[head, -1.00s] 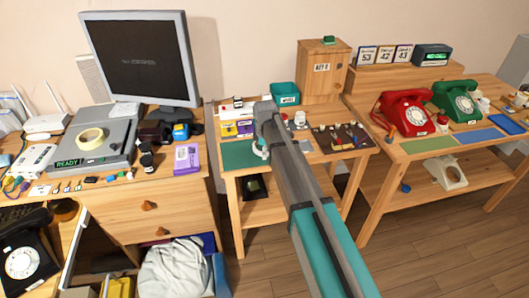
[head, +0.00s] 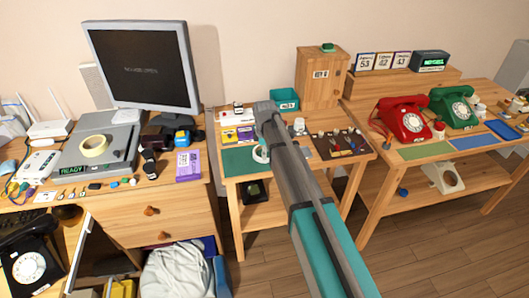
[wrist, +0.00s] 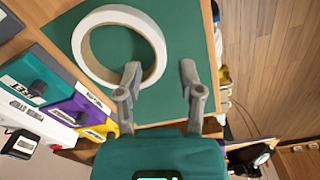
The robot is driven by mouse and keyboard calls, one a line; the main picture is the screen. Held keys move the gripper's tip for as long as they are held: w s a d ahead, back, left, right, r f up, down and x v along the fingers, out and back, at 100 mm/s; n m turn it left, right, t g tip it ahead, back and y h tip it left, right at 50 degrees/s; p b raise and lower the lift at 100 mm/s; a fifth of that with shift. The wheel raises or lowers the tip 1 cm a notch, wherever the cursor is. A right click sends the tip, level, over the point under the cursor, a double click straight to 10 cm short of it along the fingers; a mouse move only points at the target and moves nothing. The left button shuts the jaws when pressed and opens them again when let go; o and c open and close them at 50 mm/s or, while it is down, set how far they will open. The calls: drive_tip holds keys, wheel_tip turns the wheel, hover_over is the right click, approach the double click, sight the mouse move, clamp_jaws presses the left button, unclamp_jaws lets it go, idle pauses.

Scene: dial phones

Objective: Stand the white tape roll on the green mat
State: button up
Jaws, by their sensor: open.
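The white tape roll (wrist: 86,58) is a wide ring on the green mat (wrist: 190,30) in the wrist view, seen face-on, and appears to lie flat. Green mat shows through its hole. My gripper (wrist: 160,75) is open. One finger overlaps the hole and the other is outside the ring, so the roll's right rim passes between them; contact cannot be told. In the head view the roll (head: 259,155) is partly hidden by my arm, at the right part of the mat (head: 236,161).
A cream tape roll (head: 94,146) lies on a grey device on the left desk. Purple, yellow and teal boxes (wrist: 65,105) stand beside the mat. A dark tray of small parts (head: 340,143) is right of my arm. Floor lies beyond the table edge.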

wheel_tip(320, 180, up, 9)
drive_tip(key=p, duration=0.8)
drive_tip(key=shift+f, duration=0.1)
idle(0.7)
drive_tip(key=s+d+m, duration=1.7)
drive_tip(key=s+d, duration=0.5)
drive_tip(key=s, duration=0.1)
drive_tip(key=shift+s+m, duration=0.25)
drive_tip(key=shift+m, duration=0.05)
